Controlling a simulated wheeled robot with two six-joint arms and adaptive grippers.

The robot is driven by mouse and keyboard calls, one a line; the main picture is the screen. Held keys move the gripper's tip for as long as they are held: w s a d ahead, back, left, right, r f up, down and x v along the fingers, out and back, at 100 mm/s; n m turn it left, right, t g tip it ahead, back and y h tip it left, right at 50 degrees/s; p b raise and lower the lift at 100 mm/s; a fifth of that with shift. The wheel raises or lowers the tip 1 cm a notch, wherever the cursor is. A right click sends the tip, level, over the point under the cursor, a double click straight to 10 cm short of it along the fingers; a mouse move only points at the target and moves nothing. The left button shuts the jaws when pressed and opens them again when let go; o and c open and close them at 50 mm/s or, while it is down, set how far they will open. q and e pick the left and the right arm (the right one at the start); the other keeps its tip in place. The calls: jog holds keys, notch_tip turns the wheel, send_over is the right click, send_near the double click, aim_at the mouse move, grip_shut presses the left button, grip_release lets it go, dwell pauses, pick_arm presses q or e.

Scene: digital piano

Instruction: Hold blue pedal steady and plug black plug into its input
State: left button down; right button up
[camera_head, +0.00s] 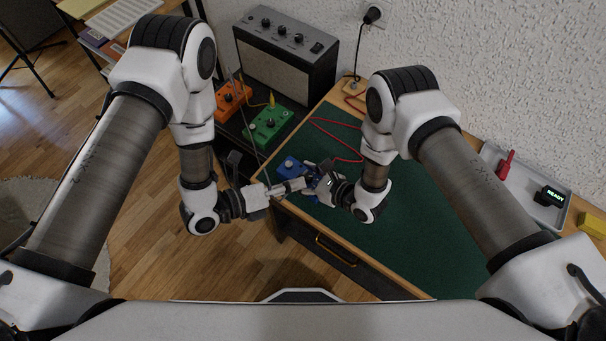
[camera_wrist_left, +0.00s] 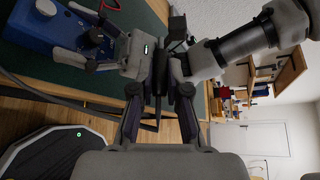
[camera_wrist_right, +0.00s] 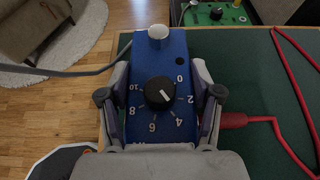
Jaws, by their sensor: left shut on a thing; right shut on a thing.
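The blue pedal (camera_head: 290,166) rests at the green mat's near-left edge. In the right wrist view the pedal (camera_wrist_right: 160,88) shows a black numbered knob and a silver footswitch. My right gripper (camera_wrist_right: 160,100) is shut on it, one finger along each side. A red cable's plug (camera_wrist_right: 232,120) meets its right side. My left gripper (camera_head: 303,184) is beside my right gripper in the head view. In the left wrist view my left gripper (camera_wrist_left: 159,100) is shut on a slim dark piece, apparently the black plug (camera_wrist_left: 158,80). The plug's tip and the pedal's input are not clearly visible.
An amplifier (camera_head: 285,55), an orange pedal (camera_head: 232,98) and a green pedal (camera_head: 268,123) stand behind at left. A grey tray (camera_head: 522,190) holds a red item and a black READY device. The mat (camera_head: 400,245) is clear in front. A grey cable (camera_wrist_right: 60,72) runs left of the blue pedal.

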pick_arm(q)
jog(key=shift+w+d, duration=0.1)
jog(key=shift+d, duration=0.05)
notch_tip(320, 180, down, 2)
jog(key=w, duration=0.1)
send_near(311, 199)
jog(key=s+f, duration=0.2)
jog(key=s, duration=0.3)
jog(key=shift+w+a, duration=0.2)
jog(key=shift+a, duration=0.15)
jog(key=shift+w+d, duration=0.85)
jog(key=shift+w, duration=0.3)
jog(key=shift+w+d, duration=0.85)
jog(key=shift+w, duration=0.25)
jog(key=shift+w+d, duration=0.9)
jog(key=shift+w, duration=0.3)
